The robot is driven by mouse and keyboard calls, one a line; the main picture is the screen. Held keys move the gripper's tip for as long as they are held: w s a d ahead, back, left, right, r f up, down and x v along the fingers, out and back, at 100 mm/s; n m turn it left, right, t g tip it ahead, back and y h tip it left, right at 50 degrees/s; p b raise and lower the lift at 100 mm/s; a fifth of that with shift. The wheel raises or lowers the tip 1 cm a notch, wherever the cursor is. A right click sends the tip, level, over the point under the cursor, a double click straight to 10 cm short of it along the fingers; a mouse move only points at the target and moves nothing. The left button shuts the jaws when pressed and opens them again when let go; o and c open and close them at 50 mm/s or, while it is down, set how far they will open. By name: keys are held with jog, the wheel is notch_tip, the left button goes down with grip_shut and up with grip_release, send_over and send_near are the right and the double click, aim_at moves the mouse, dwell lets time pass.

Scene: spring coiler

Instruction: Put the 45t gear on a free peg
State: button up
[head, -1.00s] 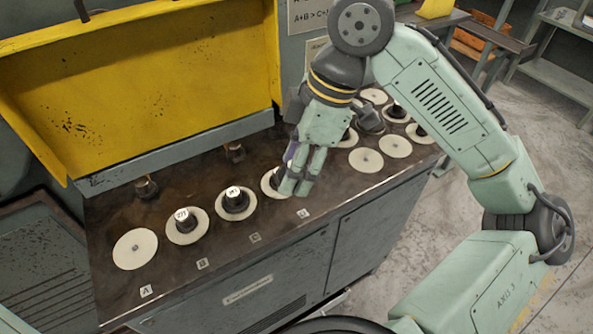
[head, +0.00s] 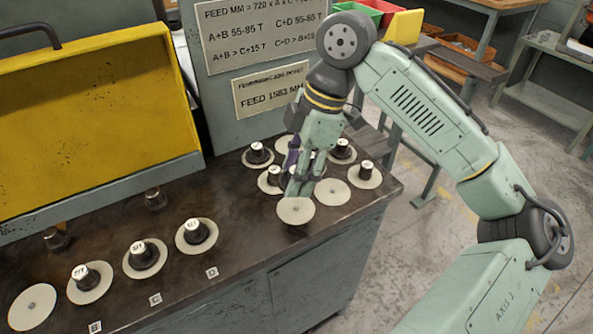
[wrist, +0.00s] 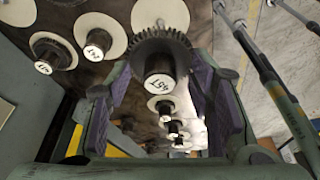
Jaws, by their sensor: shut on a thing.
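My gripper (head: 298,188) is over the right-hand group of pegs in the head view, with its fingers pointing down. In the wrist view its purple-padded fingers (wrist: 165,95) are closed on a dark toothed gear (wrist: 160,48) with a hub and a white label. The label is upside down and seems to read 45T. In the head view the fingers mostly hide this gear. Bare pale discs with small centre pegs are near the gripper: a front one (head: 295,211) just below the fingertips and another (head: 333,192) to its right. The gear's height above the bench is unclear.
Hubbed gears stand close around: back left (head: 257,155), left (head: 269,181), back right (head: 341,150) and right (head: 363,174). Gears fill the places by B (head: 90,280), C (head: 145,257) and D (head: 197,236). The far-left disc (head: 32,306) is bare. The bench edge is right of the group.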

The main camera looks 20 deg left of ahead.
jog(key=b, duration=0.5)
send_over(291, 210)
jog(key=shift+w+d+f, duration=0.15)
jog(key=shift+f, duration=0.7)
jog(key=shift+w+d+f, duration=0.1)
jog(key=shift+f, duration=0.75)
jog(key=shift+w+d+f, duration=0.15)
jog(key=shift+f, duration=1.25)
jog(key=shift+f, duration=0.6)
jog(key=o, duration=1.5)
jog(key=s+a+r+p+v, duration=0.1)
jog(key=p+v, duration=0.8)
jog(key=v, duration=1.5)
jog(key=shift+s+a+r, duration=0.35)
jog(key=shift+s+a, duration=0.2)
jog(key=shift+a, duration=0.4)
